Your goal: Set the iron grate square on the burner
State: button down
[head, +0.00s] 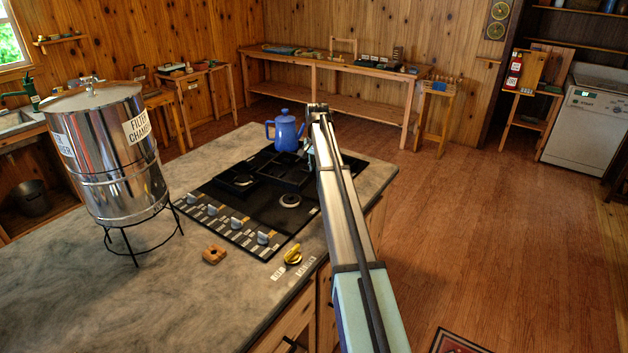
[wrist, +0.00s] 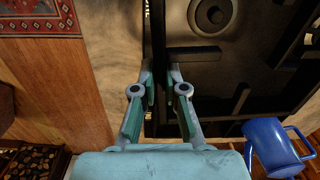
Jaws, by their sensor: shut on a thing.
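My gripper (wrist: 160,88) is shut on a thin dark bar, the near edge of the iron grate (wrist: 156,42), in the wrist view. A dark prong reaches right from that bar, over the black cooktop. A bare round burner (wrist: 212,14) shows beyond the fingers. In the head view my arm hides the gripper and part of the cooktop (head: 232,215); a bare burner (head: 289,201) lies left of the arm, with dark grate bars behind it. I cannot tell whether the held grate touches the cooktop.
A blue kettle (head: 286,131) stands at the cooktop's back edge; it also shows in the wrist view (wrist: 272,147). A steel filter drum (head: 112,150) on a wire stand is at left.

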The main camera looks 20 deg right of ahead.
aim_at(313, 206)
jog(key=shift+w+a+r+m, duration=0.15)
jog(key=shift+w+a+m, duration=0.15)
jog(key=shift+m, duration=0.3)
jog(key=shift+f+b, duration=2.05)
jog(key=shift+f, duration=4.35)
jog(key=shift+f, duration=0.6)
jog(key=c, duration=1.2)
grip_release()
jog(key=shift+o, duration=0.6)
jog(key=shift+s+f, duration=0.1)
jog(key=o, duration=0.5)
